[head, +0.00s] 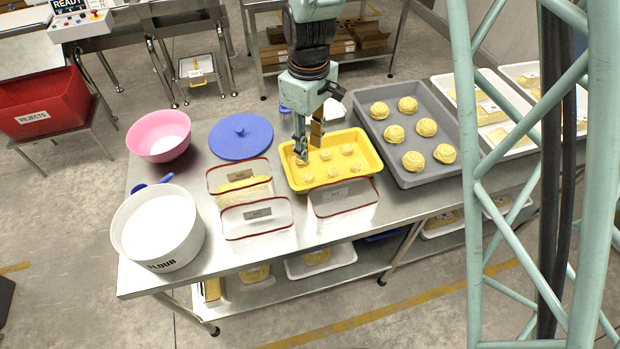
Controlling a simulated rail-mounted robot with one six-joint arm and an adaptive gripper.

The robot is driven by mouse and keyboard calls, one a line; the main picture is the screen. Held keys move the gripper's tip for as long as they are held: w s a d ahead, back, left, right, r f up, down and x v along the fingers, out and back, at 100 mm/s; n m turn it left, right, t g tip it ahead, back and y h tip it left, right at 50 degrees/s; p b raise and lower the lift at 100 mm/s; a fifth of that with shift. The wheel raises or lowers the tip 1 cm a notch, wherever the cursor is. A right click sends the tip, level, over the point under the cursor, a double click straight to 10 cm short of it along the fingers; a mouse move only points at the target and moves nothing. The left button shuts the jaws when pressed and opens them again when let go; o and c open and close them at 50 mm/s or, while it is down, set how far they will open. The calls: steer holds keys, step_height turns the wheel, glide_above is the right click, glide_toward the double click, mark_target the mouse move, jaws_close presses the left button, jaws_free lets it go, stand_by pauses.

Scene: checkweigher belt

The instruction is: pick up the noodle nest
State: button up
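Large round yellow coiled nests (413,161) sit spaced apart in a grey tray (470,165) to the right of my gripper. Several much smaller pale yellow coils (347,150) lie in a yellow tray (369,186) at the middle of the table. Which of these is the task's noodle nest cannot be told for certain. My gripper (309,151) points down over the back left part of the yellow tray. Its two fingers look apart, with no object clearly held between them. The fingers partly hide the tray floor and any coil right under them.
Clear red-rimmed containers (256,218) stand in front of and left of the yellow tray. A blue lid (240,136), a pink bowl (159,135) and a white flour tub (157,228) are on the left. White trays (523,136) of packs stand at right.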

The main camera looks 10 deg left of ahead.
stand_by(0.4)
glide_above(310, 176)
steer(key=shift+s+a+f, duration=0.1)
steer(key=shift+s+f, duration=0.05)
steer(key=shift+f, duration=4.1)
steer(key=shift+f+b, duration=0.4)
steer(key=shift+f, duration=2.25)
steer(key=c, duration=0.4)
steer(key=shift+o, duration=0.2)
steer(key=shift+r, duration=0.15)
step_height(310, 176, up, 10)
steer(key=shift+p, duration=0.3)
